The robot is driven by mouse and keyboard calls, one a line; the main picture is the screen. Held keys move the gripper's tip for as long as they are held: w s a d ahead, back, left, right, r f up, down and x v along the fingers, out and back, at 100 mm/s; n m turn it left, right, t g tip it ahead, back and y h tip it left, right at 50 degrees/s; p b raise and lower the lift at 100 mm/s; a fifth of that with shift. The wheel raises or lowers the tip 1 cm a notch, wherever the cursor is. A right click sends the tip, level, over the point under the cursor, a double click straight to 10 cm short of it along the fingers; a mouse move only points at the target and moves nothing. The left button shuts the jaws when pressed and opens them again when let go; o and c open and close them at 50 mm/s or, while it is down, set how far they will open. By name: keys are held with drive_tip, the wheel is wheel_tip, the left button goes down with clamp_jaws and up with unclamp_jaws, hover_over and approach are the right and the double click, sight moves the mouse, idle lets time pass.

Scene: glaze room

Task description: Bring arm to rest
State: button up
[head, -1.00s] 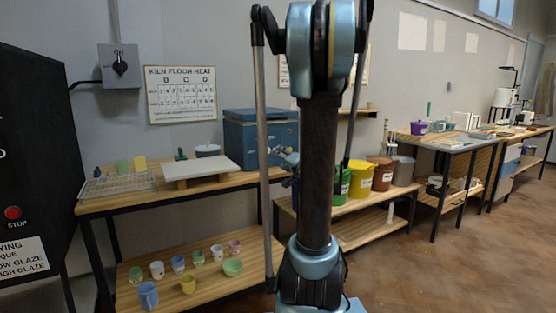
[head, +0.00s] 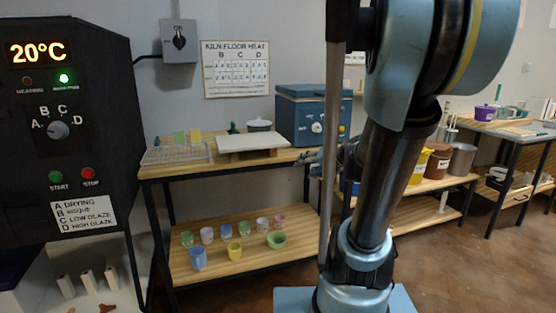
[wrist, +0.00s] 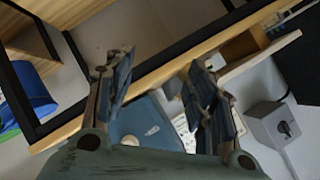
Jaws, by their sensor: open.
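My gripper (wrist: 160,75) is open in the wrist view, its two dark fingers spread apart with nothing between them. In the head view my gripper (head: 312,157) is small and partly hidden behind my arm, in front of the blue box (head: 301,112) and near the right end of the wooden table (head: 170,171). My arm stands tall and tilted across the right half of the head view. In the wrist view, the table's wooden edge and dark frame run beyond the fingers, and the blue box (wrist: 146,128) shows between them.
A black kiln panel (head: 97,140) reading 20°C stands at the left. A white board (head: 252,142) and wire rack (head: 178,154) lie on the table; several cups and a green bowl (head: 277,240) stand on its shelf. Buckets stand right. The brown floor (head: 460,270) at front right is clear.

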drive_tip(key=s+d+f+n+g+h, duration=0.1)
drive_tip(key=s+d+f+g+h, duration=0.1)
drive_tip(key=s, duration=0.5)
drive_tip(key=s+d+f+g+h, duration=0.3)
drive_tip(key=s+f, duration=0.2)
drive_tip(key=s, duration=0.3)
drive_tip(key=s+d+f+n+g+h, duration=0.1)
drive_tip(key=s+d+f+g+h, duration=0.1)
drive_tip(key=s+f, duration=0.2)
drive_tip(key=s, duration=0.3)
drive_tip(key=shift+s+d+n+g, duration=0.15)
drive_tip(key=shift+d+n+g, duration=0.1)
drive_tip(key=shift+n+g, duration=0.05)
drive_tip(key=shift+f, duration=0.1)
drive_tip(key=shift+w+f, duration=0.2)
drive_tip(key=shift+w, duration=0.25)
drive_tip(key=shift+c, duration=0.5)
